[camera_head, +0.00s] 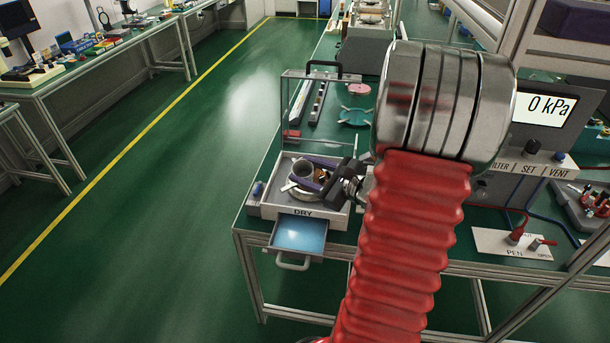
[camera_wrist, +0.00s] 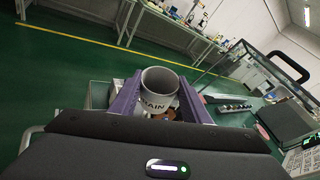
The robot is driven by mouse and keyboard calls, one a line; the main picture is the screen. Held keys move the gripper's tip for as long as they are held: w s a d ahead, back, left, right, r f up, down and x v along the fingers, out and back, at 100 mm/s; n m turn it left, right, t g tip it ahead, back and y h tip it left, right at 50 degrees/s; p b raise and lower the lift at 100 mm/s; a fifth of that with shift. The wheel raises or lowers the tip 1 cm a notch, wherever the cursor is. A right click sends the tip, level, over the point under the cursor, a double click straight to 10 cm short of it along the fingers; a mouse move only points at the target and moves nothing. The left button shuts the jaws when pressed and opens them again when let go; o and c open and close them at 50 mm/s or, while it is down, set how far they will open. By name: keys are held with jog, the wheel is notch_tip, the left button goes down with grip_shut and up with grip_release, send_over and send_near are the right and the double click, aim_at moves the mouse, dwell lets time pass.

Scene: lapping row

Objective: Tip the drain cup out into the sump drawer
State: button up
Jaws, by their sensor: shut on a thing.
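The drain cup (camera_head: 304,169) is a small grey cup over the grey box marked DRY. In the wrist view the cup (camera_wrist: 157,88) shows the letters "AIN" and its mouth faces up. My gripper (camera_wrist: 158,100) is shut on the cup, with a purple finger on each side. In the head view my gripper (camera_head: 312,172) reaches in from the right. The sump drawer (camera_head: 300,234) is pulled out at the front of the box, below and in front of the cup. Its blue floor looks bare. I cannot tell whether the cup touches the box, or what it contains.
The DRY box (camera_head: 256,210) stands at the bench's near left corner, with round parts inside. A clear cover with a black handle (camera_head: 337,66) stands behind it. My red arm hides the bench right of the box. Open green floor (camera_head: 170,230) lies left.

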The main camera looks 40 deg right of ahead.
jog(key=shift+w+d+r+m+g+y, duration=0.25)
jog(key=shift+d+r+m+g, duration=0.1)
jog(key=shift+r+m+g, duration=0.25)
jog(key=shift+w+d+r+m+g+y, duration=0.3)
jog(key=shift+r+m+g, duration=0.1)
jog(key=shift+m, duration=0.3)
